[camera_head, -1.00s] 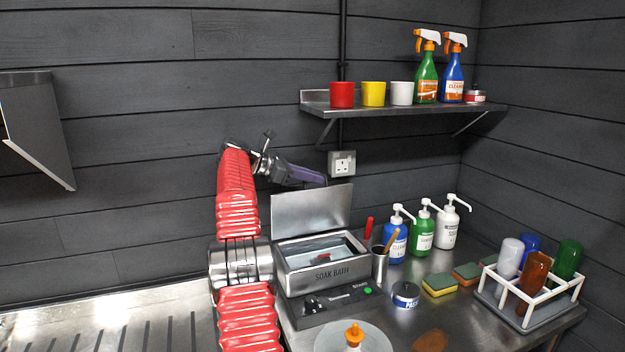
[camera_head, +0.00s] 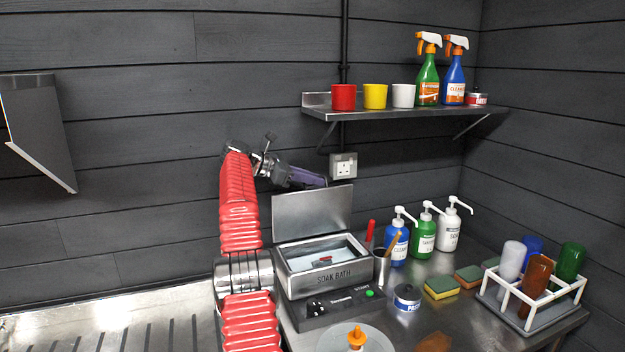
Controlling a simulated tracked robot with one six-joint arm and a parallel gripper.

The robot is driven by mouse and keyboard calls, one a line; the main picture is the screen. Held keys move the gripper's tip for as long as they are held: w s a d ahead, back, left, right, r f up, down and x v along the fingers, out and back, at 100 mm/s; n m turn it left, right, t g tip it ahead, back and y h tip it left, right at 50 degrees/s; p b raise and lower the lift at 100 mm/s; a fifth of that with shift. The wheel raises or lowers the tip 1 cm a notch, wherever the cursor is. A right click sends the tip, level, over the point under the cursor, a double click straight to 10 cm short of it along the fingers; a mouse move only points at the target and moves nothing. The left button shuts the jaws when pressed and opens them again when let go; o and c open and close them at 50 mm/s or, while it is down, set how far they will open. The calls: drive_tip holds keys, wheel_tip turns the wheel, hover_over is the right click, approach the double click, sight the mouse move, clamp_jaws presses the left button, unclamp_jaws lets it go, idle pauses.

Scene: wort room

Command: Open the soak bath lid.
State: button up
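The soak bath (camera_head: 334,278) is a steel box on the counter with its name on the front. Its lid (camera_head: 312,212) stands upright at the back edge, and the basin is open with liquid and a small red item inside. My gripper (camera_head: 318,181) is above the lid's top edge, at the end of my red-sleeved arm. Its fingers are dark and seen from the side; whether they are open or shut does not show, nor can I tell if they touch the lid.
A tool cup (camera_head: 382,268), pump bottles (camera_head: 397,243), a tin (camera_head: 407,297), sponges (camera_head: 441,287) and a white bottle rack (camera_head: 530,290) stand to the right. A wall shelf (camera_head: 405,110) with cups and spray bottles hangs above. A socket (camera_head: 343,166) is behind the gripper.

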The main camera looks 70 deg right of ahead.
drive_tip(key=o, duration=0.4)
drive_tip(key=shift+f, duration=0.25)
drive_tip(key=shift+c, duration=0.2)
drive_tip(key=shift+w+r, duration=0.1)
drive_tip(key=v, duration=0.7)
drive_tip(key=shift+a, duration=0.15)
drive_tip(key=shift+w+r, duration=0.15)
